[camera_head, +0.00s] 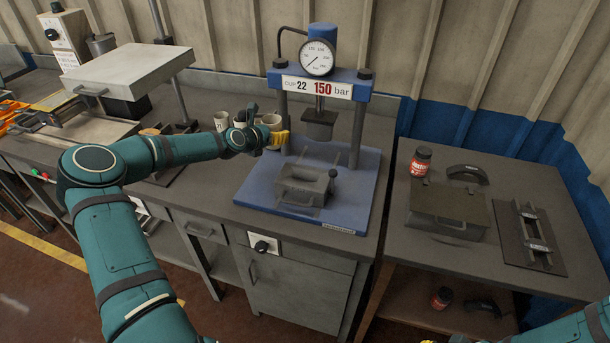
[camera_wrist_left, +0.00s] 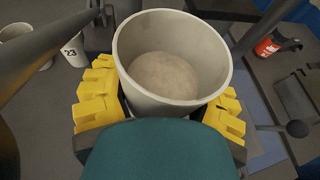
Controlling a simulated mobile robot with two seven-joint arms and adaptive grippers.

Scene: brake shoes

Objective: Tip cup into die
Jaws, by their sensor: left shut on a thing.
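My left gripper (camera_head: 276,139) has yellow fingers and is shut on a pale grey cup (camera_head: 271,121), near the left post of the blue press. In the left wrist view the cup (camera_wrist_left: 207,50) sits between the yellow fingers (camera_wrist_left: 160,108), with beige-grey powder (camera_wrist_left: 163,78) inside. The cup looks roughly upright. The die (camera_head: 303,186) is a grey open block with handles on the press's blue base, below and right of the cup. Its cavity floor is not clear. Of my right gripper, only yellow bits (camera_head: 429,341) show at the bottom edge.
The press ram (camera_head: 318,124) hangs above the die, under a gauge and a "22 150 bar" sign. A knobbed lever (camera_head: 332,174) stands at the die's right. Other cups (camera_head: 222,121) stand behind my left wrist. A red-labelled jar (camera_head: 421,161) stands on the right table.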

